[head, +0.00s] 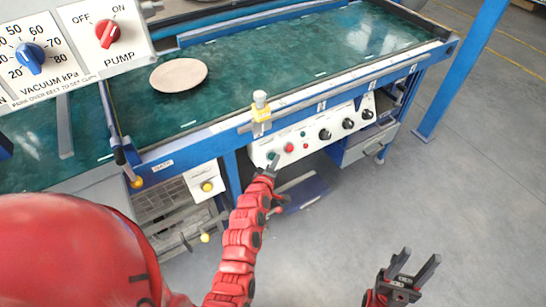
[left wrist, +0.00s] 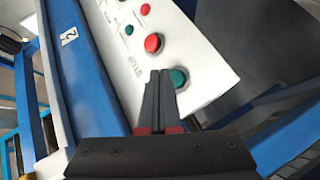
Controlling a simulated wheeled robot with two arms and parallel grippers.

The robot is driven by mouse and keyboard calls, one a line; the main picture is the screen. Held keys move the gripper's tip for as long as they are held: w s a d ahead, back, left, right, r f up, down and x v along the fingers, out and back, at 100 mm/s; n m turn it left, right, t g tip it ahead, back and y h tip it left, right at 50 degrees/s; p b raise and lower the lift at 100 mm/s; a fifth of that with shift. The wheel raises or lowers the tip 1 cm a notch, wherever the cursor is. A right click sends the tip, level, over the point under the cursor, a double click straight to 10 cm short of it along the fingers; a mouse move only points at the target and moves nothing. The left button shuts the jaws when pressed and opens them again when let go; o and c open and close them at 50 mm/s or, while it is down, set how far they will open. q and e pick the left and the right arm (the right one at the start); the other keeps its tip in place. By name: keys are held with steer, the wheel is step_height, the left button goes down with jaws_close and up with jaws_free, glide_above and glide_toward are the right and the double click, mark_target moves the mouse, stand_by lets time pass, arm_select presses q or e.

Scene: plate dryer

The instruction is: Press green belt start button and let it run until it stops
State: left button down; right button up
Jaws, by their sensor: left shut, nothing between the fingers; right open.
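The green button (left wrist: 177,78) sits at the near end of a white control panel (head: 325,128), beside a larger red button (left wrist: 153,42), which also shows in the head view (head: 289,147). My left gripper (head: 274,161) is shut and empty, and its fingertips are at the green button. In the left wrist view the fingertips (left wrist: 160,74) lie just left of the button and overlap its edge; I cannot tell whether they touch it. The green belt (head: 300,62) carries a round beige plate (head: 179,75) near its left end. My right gripper (head: 413,268) is open and empty above the floor.
A yellow and white post (head: 261,108) stands on the front rail above the panel. Black knobs (head: 348,124) line the panel's right part. A pump and vacuum panel (head: 75,48) is at upper left. The floor at right is clear.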

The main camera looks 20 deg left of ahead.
arm_select(q)
steer(key=shift+f, duration=0.1)
stand_by(0.3)
steer(key=shift+w+a+f+b, duration=0.1)
steer(key=shift+w+a+b, duration=0.2)
steer(key=shift+b, duration=0.15)
